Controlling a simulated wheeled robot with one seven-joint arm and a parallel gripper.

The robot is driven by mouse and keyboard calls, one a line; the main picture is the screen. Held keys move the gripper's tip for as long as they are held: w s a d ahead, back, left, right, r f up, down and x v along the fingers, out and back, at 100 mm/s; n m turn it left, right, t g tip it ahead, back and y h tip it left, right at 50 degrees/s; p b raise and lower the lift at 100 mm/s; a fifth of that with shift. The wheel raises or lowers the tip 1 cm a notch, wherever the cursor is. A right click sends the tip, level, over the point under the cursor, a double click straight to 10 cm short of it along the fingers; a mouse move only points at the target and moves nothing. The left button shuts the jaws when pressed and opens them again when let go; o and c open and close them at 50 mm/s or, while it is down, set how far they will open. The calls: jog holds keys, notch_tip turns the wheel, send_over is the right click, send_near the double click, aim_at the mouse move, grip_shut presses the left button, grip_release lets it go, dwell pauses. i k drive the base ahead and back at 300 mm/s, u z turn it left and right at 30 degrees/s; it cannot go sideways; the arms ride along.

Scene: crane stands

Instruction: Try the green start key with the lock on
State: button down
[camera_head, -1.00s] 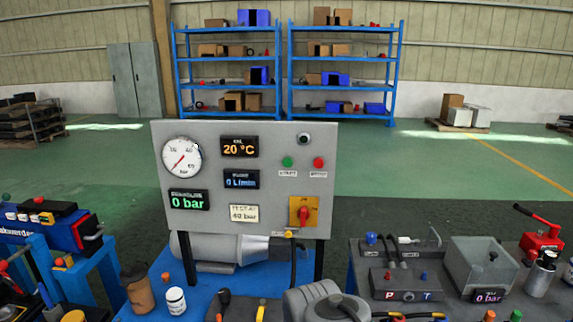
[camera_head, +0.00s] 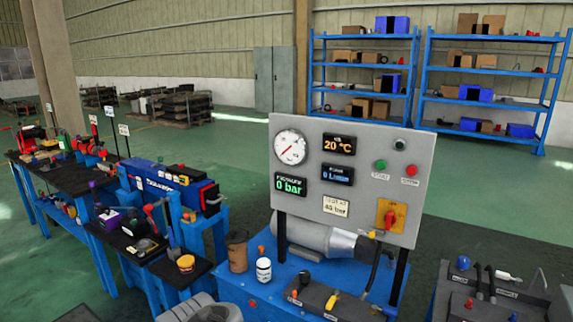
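The green start key (camera_head: 380,164) is a round button on the grey control panel (camera_head: 300,135). A small label sits under it. A red button (camera_head: 411,170) is to its right. Below them is a red rotary switch on a yellow plate (camera_head: 390,214). A small yellow piece (camera_head: 372,234) is at the switch's lower left; I cannot tell if it is the lock. The displays read 0 bar (camera_head: 290,184) and 20 °C (camera_head: 339,145). The gauge needle (camera_head: 290,147) points to the lower left. My gripper is not in view; a grey part of my arm shows at the bottom.
The panel stands on a blue bench (camera_head: 237,282) with a grey motor (camera_head: 318,236), a white jar (camera_head: 263,270) and a brown pot (camera_head: 237,251). Benches with tools stand at the left, another bench (camera_head: 445,300) at the lower right. Green floor lies open behind.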

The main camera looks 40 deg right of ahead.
aim_at(381, 165)
jog(key=u, duration=0.85)
jog(key=k, duration=1.1)
jog(key=z, duration=0.85)
jog(key=i, duration=0.5)
jog(key=z, duration=0.05)
